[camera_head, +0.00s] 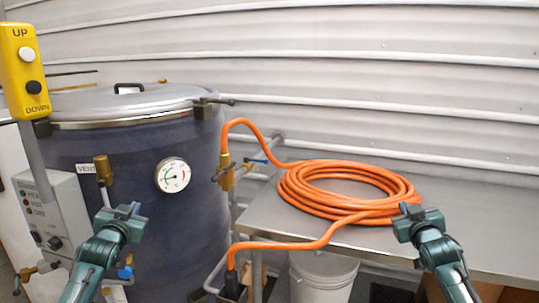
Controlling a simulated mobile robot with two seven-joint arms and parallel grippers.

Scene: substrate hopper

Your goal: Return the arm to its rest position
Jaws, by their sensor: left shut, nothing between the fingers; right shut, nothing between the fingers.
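My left gripper (127,214) is shut and empty at the lower left, in front of the dark blue vessel (200,220). My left arm comes up from the bottom edge. My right gripper (412,218) is shut and empty at the lower right. In the picture it overlaps the front edge of the metal table (480,215) and the near right side of the coiled orange hose (340,190). I cannot tell whether it touches either one. Both arms are raised with their grippers pointing up and away.
The yellow UP/DOWN control box (24,70) stands at the far left on a post. A dial gauge (173,175) and a brass valve (226,172) stick out from the vessel. A control panel (45,215) is at left. A white bucket (320,275) stands below the table.

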